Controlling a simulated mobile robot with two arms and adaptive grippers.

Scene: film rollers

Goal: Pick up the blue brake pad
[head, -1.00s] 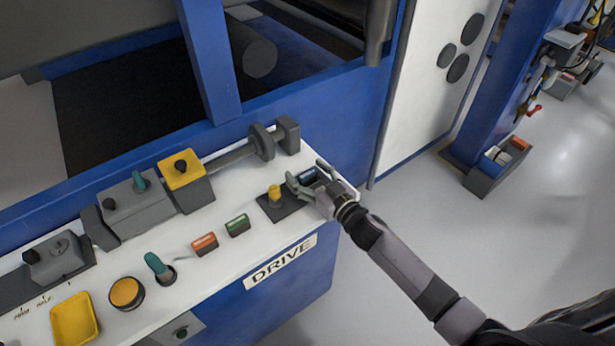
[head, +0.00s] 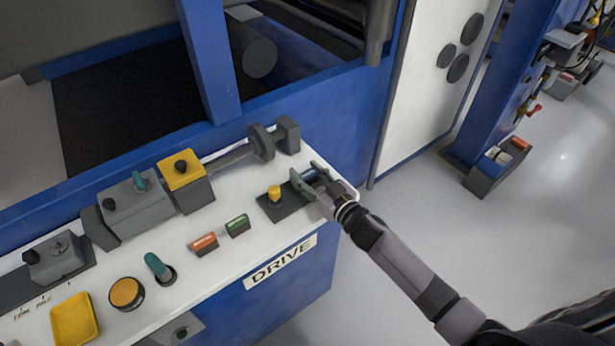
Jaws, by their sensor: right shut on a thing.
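The blue brake pad (head: 311,175) is at the right end of the white control panel. It is a small dark blue block, mostly hidden by my fingers. My right gripper (head: 308,180) reaches in from the lower right and is shut on the pad, with a finger on either side of it. I cannot tell whether the pad still touches the panel. My left gripper is not in the head view.
The white panel (head: 225,273) carries a yellow knob on a dark plate (head: 274,192), green (head: 237,226) and orange (head: 203,242) buttons, and a grey shaft with a disc (head: 262,142). A blue machine wall stands behind. Open floor (head: 420,230) lies to the right.

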